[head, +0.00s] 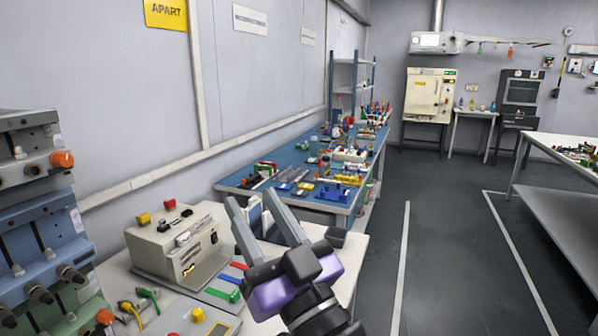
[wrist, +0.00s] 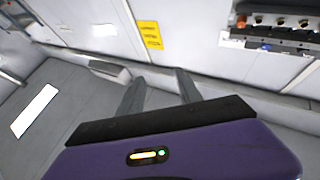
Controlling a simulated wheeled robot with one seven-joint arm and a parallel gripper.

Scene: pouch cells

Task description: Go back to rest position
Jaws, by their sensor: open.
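My gripper (head: 256,212) is in the lower middle of the head view, raised in front of the near bench. Its two grey fingers are spread apart and point up and away. I see nothing held between them, though a pale blue and white item shows behind the gap. In the wrist view my gripper (wrist: 160,82) also shows open, with the wall behind the fingers.
A beige machine (head: 178,245) stands on the near white bench (head: 345,262), left of my gripper. Stacked instrument units (head: 40,220) stand at far left. A blue-topped bench (head: 232,182) with many small parts runs along the wall. The grey floor (head: 445,240) at right is clear.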

